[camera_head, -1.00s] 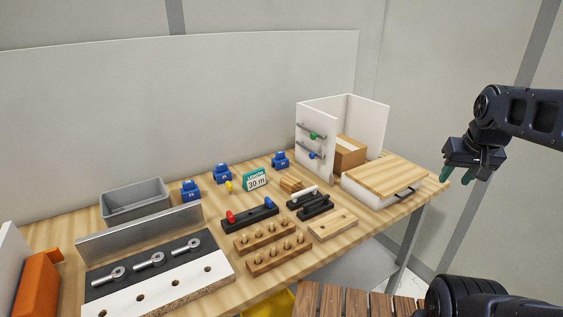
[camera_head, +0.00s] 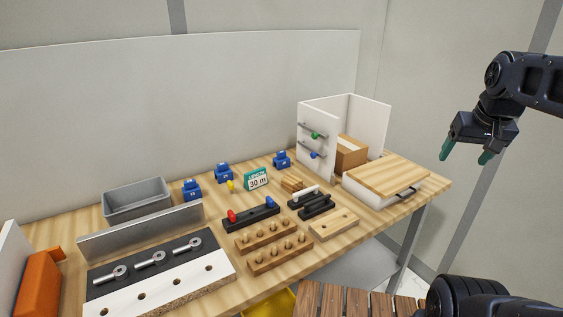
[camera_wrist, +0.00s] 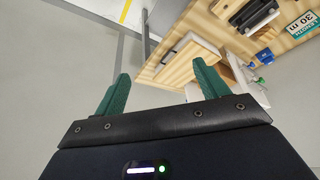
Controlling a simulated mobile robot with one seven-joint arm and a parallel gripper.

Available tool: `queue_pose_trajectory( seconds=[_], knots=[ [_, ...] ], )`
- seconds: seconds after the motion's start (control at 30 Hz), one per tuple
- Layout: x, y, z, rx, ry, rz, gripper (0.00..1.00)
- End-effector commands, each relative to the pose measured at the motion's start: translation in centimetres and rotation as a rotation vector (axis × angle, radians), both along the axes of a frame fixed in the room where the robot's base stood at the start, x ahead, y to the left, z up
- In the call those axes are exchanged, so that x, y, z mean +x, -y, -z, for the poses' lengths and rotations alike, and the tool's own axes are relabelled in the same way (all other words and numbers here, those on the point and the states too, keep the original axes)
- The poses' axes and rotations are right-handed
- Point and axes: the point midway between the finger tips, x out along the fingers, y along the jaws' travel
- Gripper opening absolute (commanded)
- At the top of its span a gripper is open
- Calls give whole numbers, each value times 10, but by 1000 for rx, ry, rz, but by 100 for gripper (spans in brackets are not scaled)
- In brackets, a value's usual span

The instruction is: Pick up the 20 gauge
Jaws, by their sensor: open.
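Three blue gauges stand along the back of the wooden table: a left one (camera_head: 192,190), a middle one (camera_head: 223,173) and a right one (camera_head: 281,160). Their small white labels are too small to read, so I cannot tell which is the 20 gauge. My gripper (camera_head: 466,154) is open and empty, with green fingers pointing down. It hangs in the air to the right of the table, far from the gauges. In the wrist view my gripper (camera_wrist: 161,75) has nothing between its fingers, and one blue gauge (camera_wrist: 264,56) shows at the right.
A white cabinet (camera_head: 313,154) with a cardboard box (camera_head: 350,153) and a wooden-topped drawer unit (camera_head: 385,182) stand at the table's right. A teal 30 m sign (camera_head: 257,179), a grey tray (camera_head: 137,199), black holders and wooden peg blocks (camera_head: 280,255) fill the middle and left.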

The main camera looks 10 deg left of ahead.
Motion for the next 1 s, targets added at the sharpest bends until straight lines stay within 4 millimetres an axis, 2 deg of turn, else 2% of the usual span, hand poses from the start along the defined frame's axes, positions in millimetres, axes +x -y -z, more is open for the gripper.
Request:
queue_pose_trajectory(
  seconds=[0.37,0.67,1.0],
  knots=[
    [59,-15,-43,41,-44,60,73],
    [142,-46,-90,78,-93,151,73],
    [240,-103,-123,100,-140,270,73]
  ],
)
